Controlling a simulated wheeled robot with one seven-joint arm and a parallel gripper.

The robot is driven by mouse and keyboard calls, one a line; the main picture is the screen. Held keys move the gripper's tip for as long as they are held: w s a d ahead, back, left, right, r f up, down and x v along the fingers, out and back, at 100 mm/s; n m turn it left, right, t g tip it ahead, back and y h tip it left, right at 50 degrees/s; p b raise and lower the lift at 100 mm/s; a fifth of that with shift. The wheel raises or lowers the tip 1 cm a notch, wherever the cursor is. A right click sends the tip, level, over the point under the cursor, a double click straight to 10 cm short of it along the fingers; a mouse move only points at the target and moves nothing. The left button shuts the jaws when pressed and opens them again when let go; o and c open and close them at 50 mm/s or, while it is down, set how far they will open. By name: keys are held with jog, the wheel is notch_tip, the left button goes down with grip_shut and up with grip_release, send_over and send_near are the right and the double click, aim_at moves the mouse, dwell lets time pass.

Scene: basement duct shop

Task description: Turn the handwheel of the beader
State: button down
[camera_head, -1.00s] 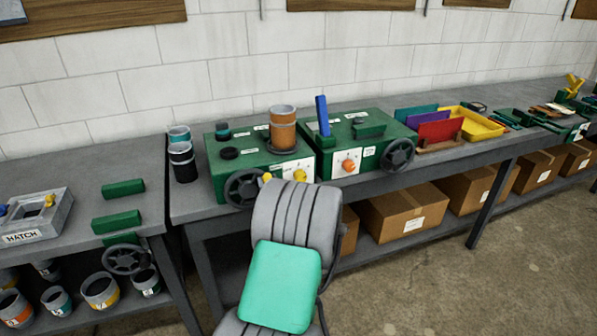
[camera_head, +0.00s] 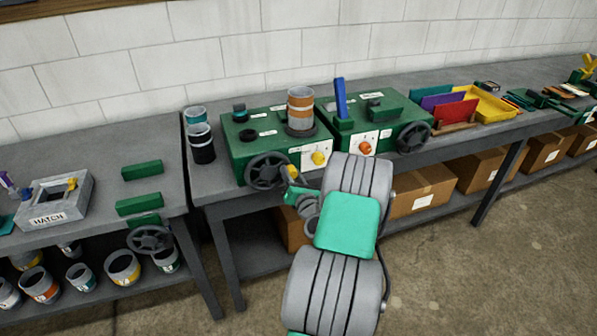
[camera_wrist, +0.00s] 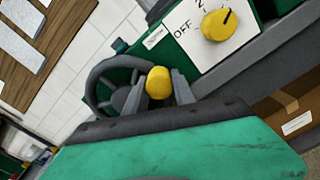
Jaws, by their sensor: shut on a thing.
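A green machine (camera_head: 240,168) stands on the bench with a dark handwheel (camera_head: 259,172) on its front left. In the wrist view the handwheel (camera_wrist: 97,84) has a yellow grip (camera_wrist: 158,82) on its rim. My gripper (camera_wrist: 158,91) is shut on this yellow grip, one finger on each side. In the head view my gripper (camera_head: 291,178) is at the right side of the wheel. A white dial plate with a yellow knob (camera_head: 318,158) is just right of it. The knob also shows in the wrist view (camera_wrist: 219,25), near "OFF". The machine's name label is unreadable.
A second green machine (camera_head: 345,128) with an orange knob and its own handwheel (camera_head: 414,137) stands to the right. Another handwheel (camera_head: 150,239) is on the left bench. A striped can (camera_head: 300,107) stands on the first machine. Cardboard boxes (camera_head: 424,193) lie below.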

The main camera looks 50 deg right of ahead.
jog(key=shift+w+d+r, duration=0.1)
jog(key=shift+d+r, duration=0.05)
jog(key=shift+r, duration=0.25)
jog(key=c, duration=1.5)
grip_release()
jog(key=shift+o, duration=0.9)
jog(key=shift+f, duration=0.2)
jog(key=shift+s+f, duration=0.2)
jog(key=shift+s, duration=0.2)
jog(key=b+v, duration=0.2)
jog(key=v, duration=0.4)
jog(key=shift+s+r, duration=0.1)
jog(key=shift+s+a+r, duration=0.1)
jog(key=shift+s+a, duration=0.2)
jog(key=shift+a, duration=0.15)
